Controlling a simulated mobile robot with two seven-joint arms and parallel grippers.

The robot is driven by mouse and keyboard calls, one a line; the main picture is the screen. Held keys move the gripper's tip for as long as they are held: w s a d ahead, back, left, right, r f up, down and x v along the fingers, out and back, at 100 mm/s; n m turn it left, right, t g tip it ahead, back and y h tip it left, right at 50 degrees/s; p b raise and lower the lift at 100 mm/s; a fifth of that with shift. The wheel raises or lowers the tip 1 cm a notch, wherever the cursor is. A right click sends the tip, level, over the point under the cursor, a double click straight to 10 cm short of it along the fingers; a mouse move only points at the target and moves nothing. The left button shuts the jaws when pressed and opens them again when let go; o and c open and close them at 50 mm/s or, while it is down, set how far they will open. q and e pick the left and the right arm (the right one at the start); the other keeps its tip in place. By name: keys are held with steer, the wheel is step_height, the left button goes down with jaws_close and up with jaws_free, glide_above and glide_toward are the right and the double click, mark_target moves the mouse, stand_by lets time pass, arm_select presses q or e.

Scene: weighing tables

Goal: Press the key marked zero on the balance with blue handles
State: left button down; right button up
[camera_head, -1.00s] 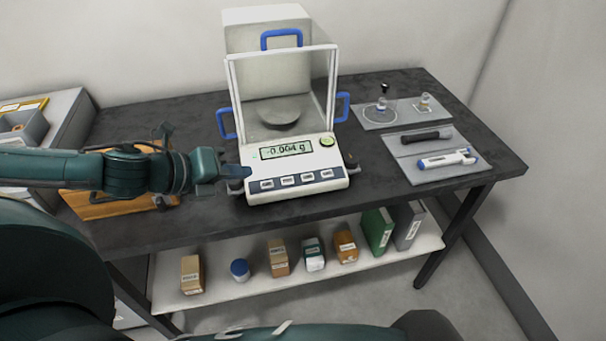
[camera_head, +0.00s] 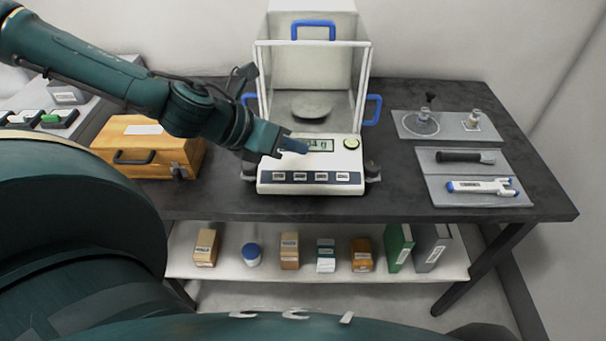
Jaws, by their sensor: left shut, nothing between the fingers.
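The balance with blue handles (camera_head: 268,176) stands on the dark table, with a glass draft shield, a round pan (camera_head: 311,106) and a blue handle on top and at each side. Its front has a row of several keys (camera_head: 311,177); their labels are too small to read. The display (camera_head: 321,145) is partly covered by my left gripper, and only its last digits show. My left gripper (camera_head: 296,146) is shut and empty, in front of or above the display, behind the key row in the picture. I cannot tell whether it touches the balance. My right gripper is not in view.
An orange case (camera_head: 150,158) sits left of the balance. A lower shelf (camera_head: 300,273) holds boxes, a jar and binders. The table (camera_head: 400,205) is clear between balance and trays.

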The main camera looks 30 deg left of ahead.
mark_target(300, 176)
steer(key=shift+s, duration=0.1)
